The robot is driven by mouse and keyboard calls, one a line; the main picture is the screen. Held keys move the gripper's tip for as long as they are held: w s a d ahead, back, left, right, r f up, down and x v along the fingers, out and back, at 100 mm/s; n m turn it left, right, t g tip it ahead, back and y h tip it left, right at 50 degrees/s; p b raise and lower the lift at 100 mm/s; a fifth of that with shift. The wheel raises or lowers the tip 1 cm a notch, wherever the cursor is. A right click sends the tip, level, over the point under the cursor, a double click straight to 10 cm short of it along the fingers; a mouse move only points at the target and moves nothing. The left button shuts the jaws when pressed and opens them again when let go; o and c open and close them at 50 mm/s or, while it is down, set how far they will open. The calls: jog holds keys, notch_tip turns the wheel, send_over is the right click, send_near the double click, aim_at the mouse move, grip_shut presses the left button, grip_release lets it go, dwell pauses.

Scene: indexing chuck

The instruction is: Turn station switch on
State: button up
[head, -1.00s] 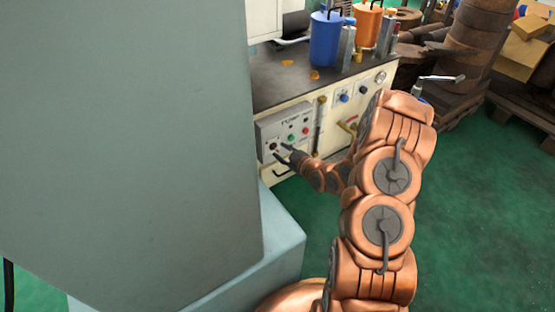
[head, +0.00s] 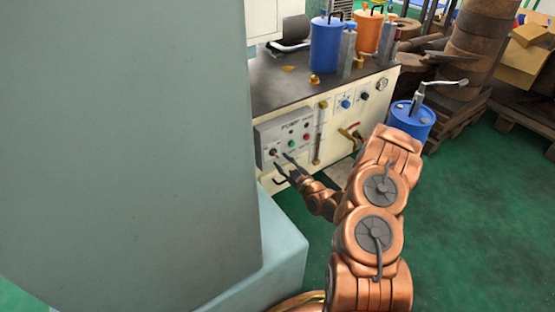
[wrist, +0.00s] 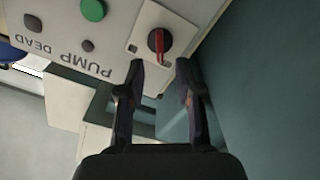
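The switch is a round black knob with a red handle bar on a pale square plate, near the top of the wrist view (wrist: 158,42). In the head view it shows as a small dark spot (head: 274,152) at the lower left of the grey pump panel (head: 268,134). My gripper (wrist: 160,68) is open and empty, its two fingertips apart just below the knob in the wrist picture. They do not appear to touch it. In the head view my gripper (head: 283,162) is beside the panel's lower edge. The exact gap to the knob is hard to tell.
Green (head: 291,143) and red (head: 306,137) buttons sit beside the switch. A large grey-blue column (head: 130,130) blocks the left. Blue (head: 326,45) and orange (head: 367,30) canisters stand on the bench. A blue drum (head: 410,120) stands right of the bench. Green floor is open at right.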

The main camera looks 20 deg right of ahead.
aim_at(276, 155)
jog(key=shift+w+a+b, duration=0.2)
jog(key=shift+w+b, duration=0.05)
jog(key=shift+w, duration=0.7)
jog(key=shift+w+a+b, duration=0.2)
jog(key=shift+w+b, duration=0.05)
jog(key=shift+w, duration=0.65)
jog(key=shift+c, duration=0.4)
grip_shut()
